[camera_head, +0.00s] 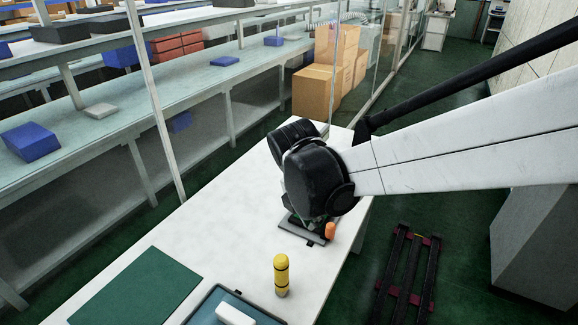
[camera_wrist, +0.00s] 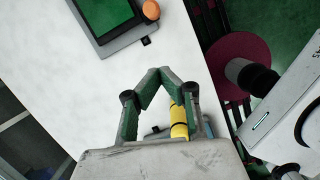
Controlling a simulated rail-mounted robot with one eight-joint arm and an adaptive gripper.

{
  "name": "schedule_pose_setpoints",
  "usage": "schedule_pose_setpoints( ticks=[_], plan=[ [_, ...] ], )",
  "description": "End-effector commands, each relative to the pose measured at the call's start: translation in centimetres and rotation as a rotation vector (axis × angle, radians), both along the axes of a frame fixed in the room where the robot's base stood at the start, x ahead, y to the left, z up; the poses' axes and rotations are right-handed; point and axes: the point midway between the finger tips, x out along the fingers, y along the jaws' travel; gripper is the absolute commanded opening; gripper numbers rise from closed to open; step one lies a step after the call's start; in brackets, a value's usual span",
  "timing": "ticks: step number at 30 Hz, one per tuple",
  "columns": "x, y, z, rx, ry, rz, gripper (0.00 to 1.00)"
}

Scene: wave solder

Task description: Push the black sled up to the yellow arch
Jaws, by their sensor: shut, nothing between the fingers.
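The black sled (camera_wrist: 137,28) shows at the top of the wrist view as a black frame around a green panel. It lies on a grey plate (camera_wrist: 125,50) with an orange knob (camera_wrist: 151,10) at its side. In the head view my wrist hides most of the sled; the plate's edge (camera_head: 306,235) and knob (camera_head: 331,230) show. A yellow piece with black bands (camera_head: 281,274), perhaps the arch seen end-on, stands apart, nearer the camera. It is partly hidden behind my right finger in the wrist view (camera_wrist: 179,118). My gripper (camera_wrist: 160,73) is shut and empty, its tips in the picture between sled and yellow piece.
A blue tray (camera_head: 195,312) with a white block (camera_head: 235,314) and a green mat (camera_head: 138,287) lie on the white table (camera_head: 225,215). Shelving benches stand left, cardboard boxes (camera_head: 315,92) behind. A dark red and black pallet-like frame (camera_head: 405,270) is on the floor right.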

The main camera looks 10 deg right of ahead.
Motion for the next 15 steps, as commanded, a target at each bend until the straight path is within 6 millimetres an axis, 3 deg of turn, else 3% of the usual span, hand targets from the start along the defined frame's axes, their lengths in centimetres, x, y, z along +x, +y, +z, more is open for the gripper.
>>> schedule_pose_setpoints(
  ticks=[7,15],
  plan=[
    [0.3,-0.2,-1.6,-0.01,0.014,0.03,0.0],
    [1.0,-1.1,-6.0,-0.008,0.012,0.028,0.0]
  ],
)
